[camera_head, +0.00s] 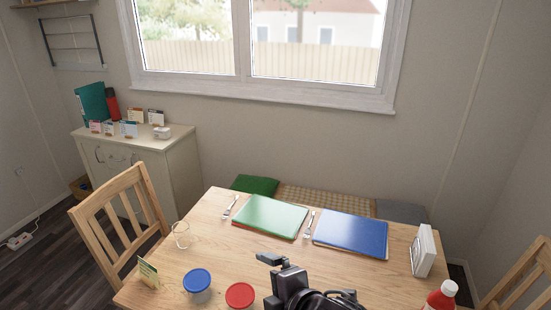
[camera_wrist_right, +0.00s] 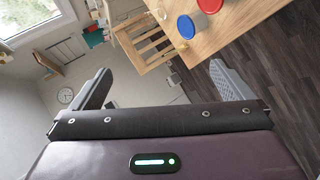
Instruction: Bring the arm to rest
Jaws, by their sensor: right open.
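My right gripper (camera_head: 271,279) shows dark at the bottom middle of the head view, over the near part of the wooden table (camera_head: 205,228). In the right wrist view my right gripper (camera_wrist_right: 160,72) has its two fingers wide apart with nothing between them. The lower part of this arm is cut off by the picture's edge. My left gripper is in neither view.
Close to the gripper stand a red-lidded tub (camera_head: 240,295) and a blue-lidded tub (camera_head: 198,284). A glass (camera_head: 181,236), green folder (camera_head: 270,217), blue folder (camera_head: 351,233), white framed item (camera_head: 424,252) and red bottle (camera_head: 441,297) share the table. A wooden chair (camera_head: 118,222) stands left.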

